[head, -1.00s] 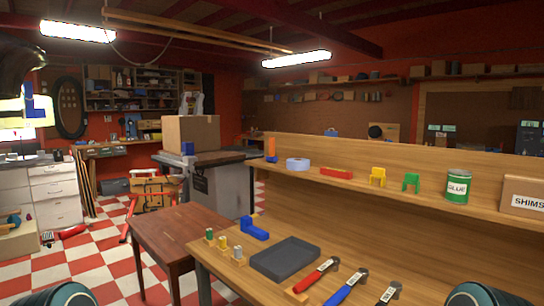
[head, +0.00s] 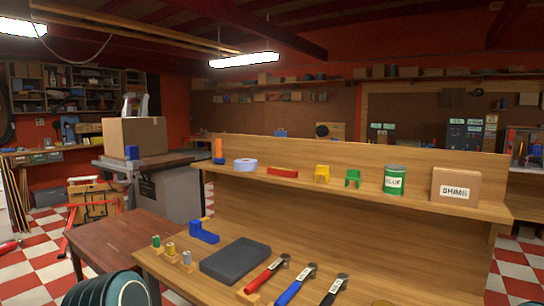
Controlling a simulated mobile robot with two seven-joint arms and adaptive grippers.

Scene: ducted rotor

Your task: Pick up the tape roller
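No label marks the tape roller, and I cannot tell for sure which thing it is. A blue angled tool with a yellow tip (head: 203,231) lies on the wooden workbench (head: 330,262), behind the grey tray. A pale blue ring-shaped tape roll (head: 245,165) lies on the bench's raised shelf. An upright orange piece with a blue base (head: 219,151) stands at the shelf's left end. Neither gripper is in view. Part of my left arm shows at the bottom left, well in front of these things.
A dark grey tray (head: 236,261), hand tools with red, blue and black handles (head: 296,284), and small coloured cylinders (head: 170,249) occupy the bench front. A green can (head: 394,180) and a SHIMS box (head: 455,186) stand on the shelf. A brown table (head: 115,240) is at left.

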